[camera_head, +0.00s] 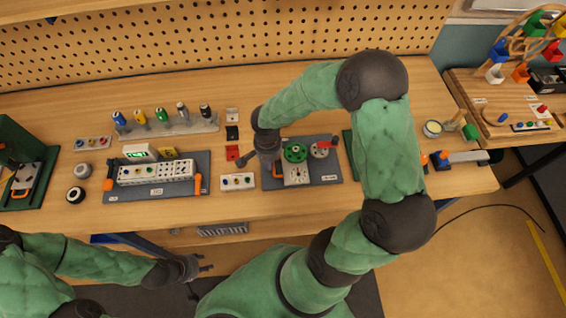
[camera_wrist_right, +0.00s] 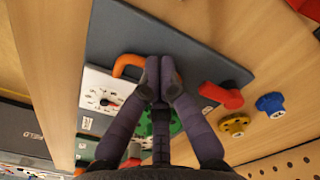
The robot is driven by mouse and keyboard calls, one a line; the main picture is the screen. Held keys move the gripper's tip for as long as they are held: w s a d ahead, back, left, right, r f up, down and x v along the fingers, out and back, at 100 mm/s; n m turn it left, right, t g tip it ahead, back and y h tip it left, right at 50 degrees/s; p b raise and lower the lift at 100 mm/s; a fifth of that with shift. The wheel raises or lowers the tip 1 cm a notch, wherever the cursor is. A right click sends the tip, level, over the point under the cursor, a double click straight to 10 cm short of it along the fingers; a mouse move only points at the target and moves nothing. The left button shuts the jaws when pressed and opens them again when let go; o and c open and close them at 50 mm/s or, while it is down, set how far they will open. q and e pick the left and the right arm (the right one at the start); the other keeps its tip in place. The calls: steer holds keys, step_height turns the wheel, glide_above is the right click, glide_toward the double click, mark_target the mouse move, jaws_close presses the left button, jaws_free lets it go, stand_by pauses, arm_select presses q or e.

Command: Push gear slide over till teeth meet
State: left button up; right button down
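The dark gear board (camera_head: 328,172) lies on the bench and bears a green gear (camera_head: 295,152), a grey gear with a red handle (camera_head: 322,149), an orange handle (camera_head: 278,168) and a white dial plate (camera_head: 297,174). My right gripper (camera_head: 268,168) is low over the board's left part. In the wrist view its fingers (camera_wrist_right: 160,68) are together, beside the orange handle (camera_wrist_right: 128,64); I cannot tell if they touch. They partly hide the green gear (camera_wrist_right: 176,127). Whether the gear teeth meet is hidden. My left gripper (camera_head: 198,270) hangs empty and apparently open before the bench.
A white box with coloured knobs (camera_head: 238,182) lies left of the board. Further left is a grey panel with a white block (camera_head: 155,172). Yellow (camera_wrist_right: 233,124) and blue (camera_wrist_right: 270,103) round pieces lie beside the board. My right arm covers the bench on the right.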

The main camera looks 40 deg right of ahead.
steer(key=shift+s+d, duration=0.4)
steer(key=shift+d, duration=0.2)
steer(key=shift+s+d, duration=0.35)
steer(key=shift+d, duration=0.25)
steer(key=shift+w+a+r+p, duration=0.15)
steer(key=shift+r+p, duration=0.4)
steer(key=shift+r, duration=0.45)
steer(key=shift+w+a+r+p, duration=0.15)
steer(key=shift+r+p, duration=0.4)
steer(key=shift+r, duration=0.5)
steer(key=shift+a+r+p, duration=0.15)
steer(key=shift+r+p, duration=0.4)
steer(key=shift+r, duration=0.45)
steer(key=shift+f, duration=0.1)
